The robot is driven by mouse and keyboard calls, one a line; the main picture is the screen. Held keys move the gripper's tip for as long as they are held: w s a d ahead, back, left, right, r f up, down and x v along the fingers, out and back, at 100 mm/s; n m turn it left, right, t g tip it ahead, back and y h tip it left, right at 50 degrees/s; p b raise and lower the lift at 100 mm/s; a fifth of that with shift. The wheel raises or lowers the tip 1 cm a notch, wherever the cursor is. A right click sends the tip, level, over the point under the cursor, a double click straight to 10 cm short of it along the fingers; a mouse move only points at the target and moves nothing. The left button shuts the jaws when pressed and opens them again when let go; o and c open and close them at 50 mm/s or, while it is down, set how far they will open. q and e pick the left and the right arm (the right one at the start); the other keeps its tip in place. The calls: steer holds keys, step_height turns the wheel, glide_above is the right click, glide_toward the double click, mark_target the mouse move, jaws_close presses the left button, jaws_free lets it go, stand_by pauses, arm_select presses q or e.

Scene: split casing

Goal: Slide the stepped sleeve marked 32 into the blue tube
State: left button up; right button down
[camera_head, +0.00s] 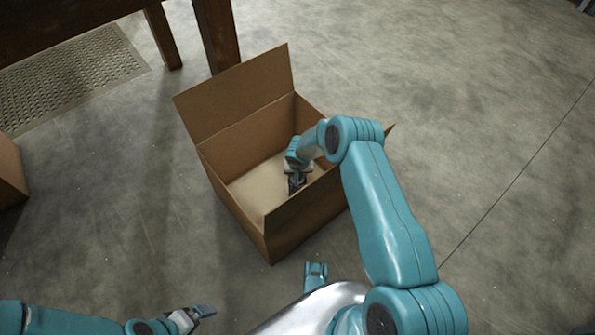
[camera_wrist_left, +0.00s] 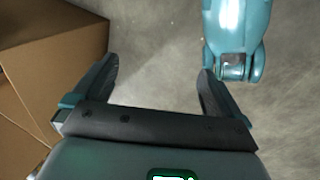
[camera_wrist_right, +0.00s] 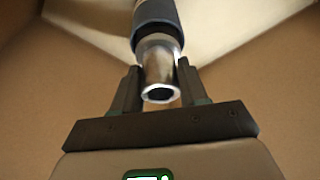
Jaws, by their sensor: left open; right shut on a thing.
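My right gripper (camera_head: 296,182) reaches down inside the open cardboard box (camera_head: 240,138). In the right wrist view, the right gripper (camera_wrist_right: 157,68) is shut on a shiny silver stepped sleeve (camera_wrist_right: 158,66), whose open end faces the camera. Beyond it, in line with it, is a dark blue-grey cylinder (camera_wrist_right: 155,14), which may be the blue tube. The two meet at a dark band; I cannot tell how far one is inside the other. No mark 32 is legible. My left gripper (camera_head: 200,312) is open and empty outside the box, also in the left wrist view (camera_wrist_left: 158,70).
The box has raised flaps and walls around my right gripper. A dark wooden table (camera_head: 100,22) stands at the upper left over a perforated mat (camera_head: 70,75). Another cardboard box (camera_head: 10,172) is at the left edge. The concrete floor to the right is clear.

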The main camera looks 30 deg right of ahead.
step_height(320, 180, down, 2)
steer(key=shift+f+b, duration=0.1)
steer(key=shift+b, duration=1.05)
steer(key=c, duration=0.5)
jaws_free()
steer(key=shift+f, duration=0.1)
step_height(320, 180, up, 8)
steer(key=p, duration=0.4)
